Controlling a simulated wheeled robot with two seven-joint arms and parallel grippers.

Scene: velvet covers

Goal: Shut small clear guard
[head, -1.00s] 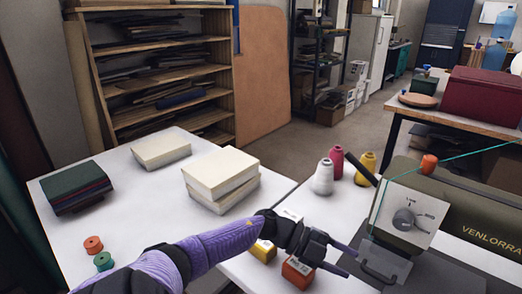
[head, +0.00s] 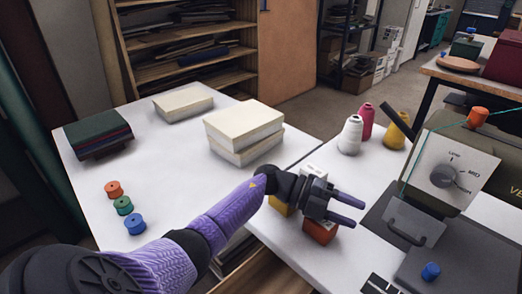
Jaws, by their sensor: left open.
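The small clear guard (head: 415,223) is a greyish see-through panel with a small handle, on the front of the olive sewing machine (head: 502,178), below its dial plate. It looks tilted; I cannot tell for sure whether it is open or shut. My left gripper (head: 357,211) is just left of the guard, its two purple fingers apart, pointing right toward it with a gap between. Nothing is between the fingers. My right gripper is not in view.
An orange box (head: 320,231) and a yellow box (head: 279,205) sit under and beside my left gripper. Thread cones, including a white one (head: 350,136), stand behind. A blue spool (head: 431,271) lies on the machine's grey base (head: 470,268). Cream blocks (head: 243,128) stand left.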

